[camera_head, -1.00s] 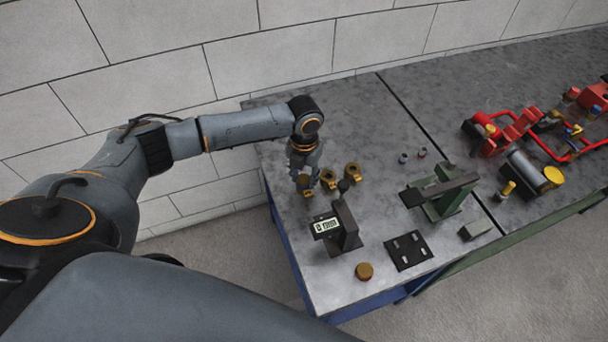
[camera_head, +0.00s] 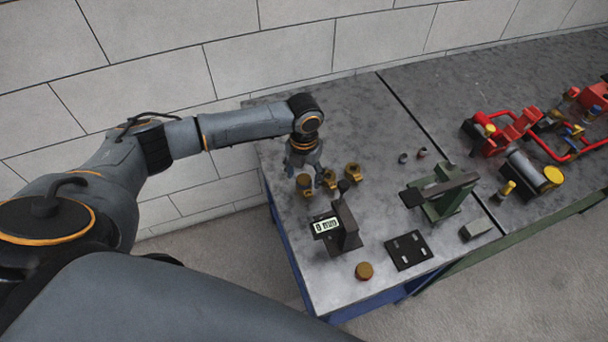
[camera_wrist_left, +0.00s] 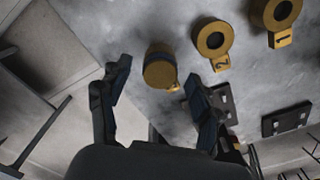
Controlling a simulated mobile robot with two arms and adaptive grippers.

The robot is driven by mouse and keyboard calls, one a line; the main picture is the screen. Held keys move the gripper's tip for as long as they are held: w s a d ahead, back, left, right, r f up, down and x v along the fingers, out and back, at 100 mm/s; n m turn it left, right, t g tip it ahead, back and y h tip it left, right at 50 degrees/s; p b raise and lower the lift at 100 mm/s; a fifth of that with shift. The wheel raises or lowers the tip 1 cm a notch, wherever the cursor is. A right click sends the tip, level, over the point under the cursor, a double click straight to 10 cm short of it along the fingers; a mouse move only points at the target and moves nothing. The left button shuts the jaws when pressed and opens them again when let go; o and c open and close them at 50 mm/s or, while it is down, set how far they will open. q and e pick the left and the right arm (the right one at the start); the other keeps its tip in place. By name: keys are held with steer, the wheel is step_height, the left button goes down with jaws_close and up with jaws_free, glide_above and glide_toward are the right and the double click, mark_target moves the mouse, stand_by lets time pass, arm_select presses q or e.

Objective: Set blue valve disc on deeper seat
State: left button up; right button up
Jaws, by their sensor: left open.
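Three brass pieces stand on the grey bench in the head view: a left one (camera_head: 304,182), a middle one (camera_head: 328,178) and a right one (camera_head: 352,170). In the left wrist view, the pieces marked 2 (camera_wrist_left: 213,40) and 1 (camera_wrist_left: 278,13) have open round holes. Two small parts (camera_head: 403,158) (camera_head: 422,152) lie further right; I cannot tell which is the blue disc.
A gauge with a display (camera_head: 326,226) stands in front of the brass pieces. A brass cap (camera_head: 364,271), a black slotted plate (camera_head: 409,250) and a green stand (camera_head: 440,195) are nearby. Red pipework (camera_head: 515,130) fills the right bench. The back of the near bench is clear.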

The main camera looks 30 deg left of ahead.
arm_select(q)
step_height(320, 180, up, 12)
steer(key=shift+f, duration=0.2)
stand_by(0.6)
